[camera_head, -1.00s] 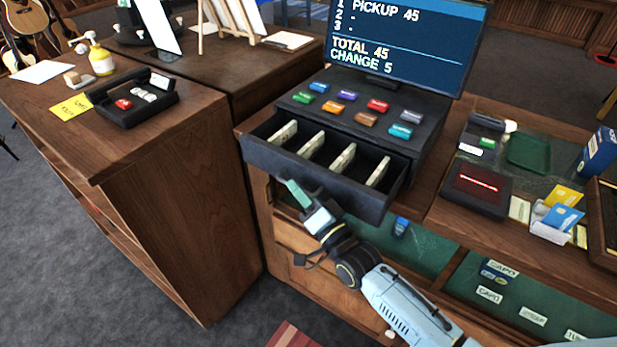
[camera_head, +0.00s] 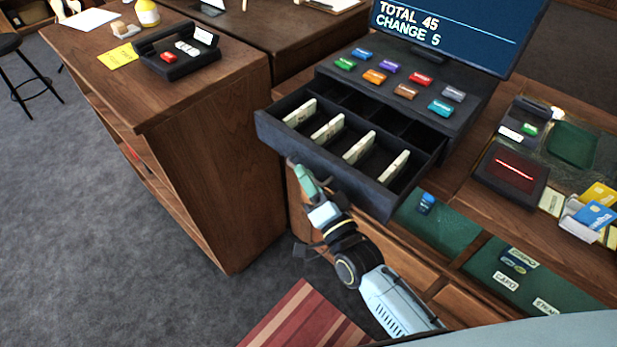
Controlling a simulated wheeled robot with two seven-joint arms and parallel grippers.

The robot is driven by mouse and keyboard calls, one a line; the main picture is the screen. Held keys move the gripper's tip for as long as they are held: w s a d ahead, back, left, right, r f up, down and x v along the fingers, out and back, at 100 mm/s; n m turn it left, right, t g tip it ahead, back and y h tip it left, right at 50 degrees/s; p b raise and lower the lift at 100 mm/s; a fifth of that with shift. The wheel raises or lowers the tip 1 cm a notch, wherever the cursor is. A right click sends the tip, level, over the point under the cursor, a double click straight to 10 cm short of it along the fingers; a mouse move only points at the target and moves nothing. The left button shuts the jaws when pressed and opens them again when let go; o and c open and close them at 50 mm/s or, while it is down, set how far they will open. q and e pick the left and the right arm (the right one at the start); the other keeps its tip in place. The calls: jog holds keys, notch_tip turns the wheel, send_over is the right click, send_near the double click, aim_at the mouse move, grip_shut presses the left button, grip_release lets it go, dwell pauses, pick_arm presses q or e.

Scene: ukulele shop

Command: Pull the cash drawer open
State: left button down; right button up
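The black cash drawer (camera_head: 330,168) stands pulled out of the register (camera_head: 462,112), under its rows of coloured keys. Banknotes stand in its front compartments, and darker, empty-looking compartments show behind them. My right gripper (camera_head: 304,177) is at the lower edge of the drawer's front, left of its middle. Its greenish fingers are seen close together from above. I cannot tell whether they touch the drawer or hold a handle, which is hidden. My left gripper is not in view.
A wooden counter (camera_head: 232,150) with a black tray (camera_head: 178,56) stands at left. A card reader (camera_head: 512,174) and card holder (camera_head: 590,215) are on the right counter. Green-lined shelves (camera_head: 445,224) lie below. Grey floor is open at lower left.

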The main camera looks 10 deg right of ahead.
jog(key=shift+s, duration=0.1)
jog(key=b+v, duration=0.1)
jog(key=v, duration=1.2)
jog(key=shift+s+f, duration=0.1)
jog(key=s+d+f+n+g+h+b, duration=0.1)
jog(key=s+d+f+n+g, duration=0.15)
jog(key=f, duration=0.85)
jog(key=s+d+f+n+g+h+b, duration=0.1)
jog(key=s+d+f+n+g+h, duration=0.2)
jog(key=f, duration=0.8)
jog(key=s+d+f+n+g, duration=0.1)
jog(key=s+f+g, duration=0.25)
jog(key=f, duration=0.75)
jog(key=s+d+f+n+g+h+b, duration=0.1)
jog(key=s+d+f+n+g, duration=0.1)
jog(key=s+f, duration=0.5)
jog(key=s+d+f+n+g+h+b, duration=0.1)
jog(key=s+d+f+g, duration=0.3)
jog(key=s, duration=1)
notch_tip(320, 180, down, 3)
jog(key=n+g+h, duration=0.1)
jog(key=g, duration=0.2)
jog(key=shift+d+f, duration=0.15)
jog(key=shift+f, duration=0.1)
